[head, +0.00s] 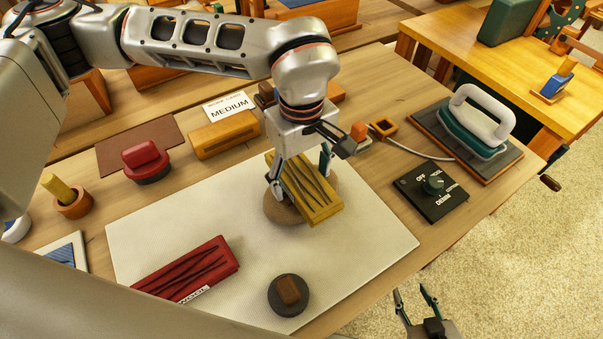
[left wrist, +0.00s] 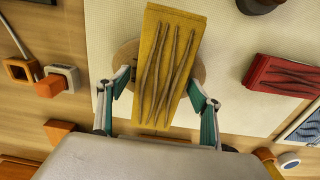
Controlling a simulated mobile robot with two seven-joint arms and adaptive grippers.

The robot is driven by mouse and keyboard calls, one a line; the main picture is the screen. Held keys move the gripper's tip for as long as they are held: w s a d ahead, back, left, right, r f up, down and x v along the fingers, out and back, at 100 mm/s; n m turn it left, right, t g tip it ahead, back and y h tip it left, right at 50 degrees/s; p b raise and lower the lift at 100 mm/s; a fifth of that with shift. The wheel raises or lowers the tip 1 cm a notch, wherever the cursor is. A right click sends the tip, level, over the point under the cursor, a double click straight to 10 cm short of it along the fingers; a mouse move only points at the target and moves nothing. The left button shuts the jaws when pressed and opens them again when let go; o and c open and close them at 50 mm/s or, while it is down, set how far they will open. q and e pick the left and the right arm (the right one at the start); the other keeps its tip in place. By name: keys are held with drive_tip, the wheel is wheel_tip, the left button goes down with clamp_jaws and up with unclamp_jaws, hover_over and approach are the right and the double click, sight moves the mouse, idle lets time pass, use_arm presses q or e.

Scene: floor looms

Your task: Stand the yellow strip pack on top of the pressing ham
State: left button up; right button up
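The yellow strip pack (head: 315,190), with several dark strips on its face, lies tilted over the brown rounded pressing ham (head: 283,210) on the white mat. In the left wrist view the yellow pack (left wrist: 165,60) covers the middle of the ham (left wrist: 125,56), whose edges show on both sides. My left gripper (head: 300,174) is over the pack. In the left wrist view my left gripper's fingers (left wrist: 160,84) are spread on either side of the pack, with a gap at the left finger. The pack's underside is hidden. My right gripper (head: 414,288) is open and empty, off the table's front edge.
A red strip pack (head: 190,268) and a dark round weight with a brown knob (head: 289,293) are on the white mat (head: 150,220). A dial box (head: 431,190) and an iron-like press (head: 474,130) stand right. A "MEDIUM" card (head: 229,107) is behind. The mat's right part is clear.

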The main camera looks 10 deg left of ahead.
sight(301, 177)
use_arm(q)
wheel_tip(301, 177, up, 12)
drive_tip(key=shift+r+p, duration=0.2)
drive_tip(key=shift+p, duration=0.25)
drive_tip(key=shift+s+f, duration=0.1)
idle(0.5)
